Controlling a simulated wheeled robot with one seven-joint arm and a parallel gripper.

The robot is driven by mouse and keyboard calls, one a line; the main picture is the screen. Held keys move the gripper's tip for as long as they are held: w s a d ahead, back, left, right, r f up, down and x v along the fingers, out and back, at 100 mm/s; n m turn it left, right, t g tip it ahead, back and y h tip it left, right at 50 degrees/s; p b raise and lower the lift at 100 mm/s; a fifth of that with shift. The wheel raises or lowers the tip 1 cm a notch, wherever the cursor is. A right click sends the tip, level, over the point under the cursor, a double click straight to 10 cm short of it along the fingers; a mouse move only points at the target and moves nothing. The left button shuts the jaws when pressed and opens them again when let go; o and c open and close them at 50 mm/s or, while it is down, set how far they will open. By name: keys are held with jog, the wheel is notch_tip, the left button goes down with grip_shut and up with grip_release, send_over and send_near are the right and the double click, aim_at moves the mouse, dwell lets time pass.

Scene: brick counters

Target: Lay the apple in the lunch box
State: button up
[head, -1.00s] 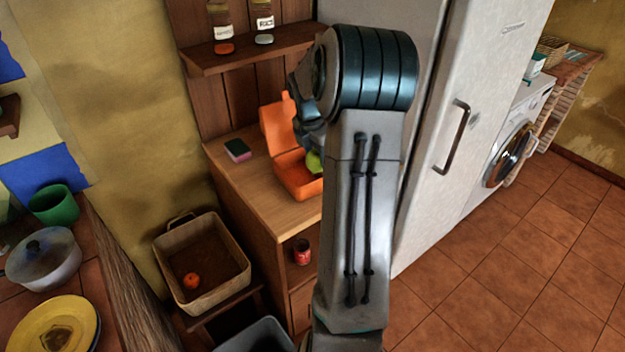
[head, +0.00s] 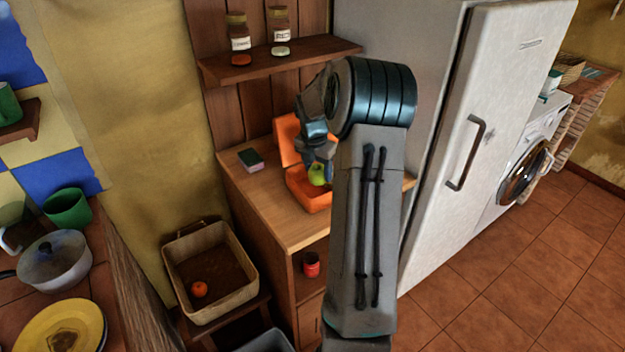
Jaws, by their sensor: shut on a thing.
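The orange lunch box (head: 309,196) stands open on the wooden counter, its lid (head: 287,140) raised at the back. A green apple (head: 317,174) is at the lunch box opening, just below my gripper (head: 319,163). My gripper points down and is shut on the apple. My arm hides the right side of the box, and I cannot tell whether the apple touches the box floor.
A sponge (head: 250,159) lies on the counter (head: 262,203) left of the box. A shelf with jars (head: 280,60) hangs above. The fridge (head: 480,120) stands to the right. A basket (head: 212,275) holding an orange fruit (head: 199,289) sits lower left, and a red can (head: 311,264) stands below the counter.

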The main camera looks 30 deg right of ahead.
aim_at(313, 181)
jog(key=shift+w+a+f, duration=0.4)
jog(key=shift+w+f, duration=0.1)
jog(key=shift+w, duration=0.2)
jog(key=shift+f+p, duration=0.35)
jog(key=shift+f, duration=1.65)
jog(key=shift+f, duration=0.1)
jog(key=o, duration=1)
jog(key=shift+f, duration=0.1)
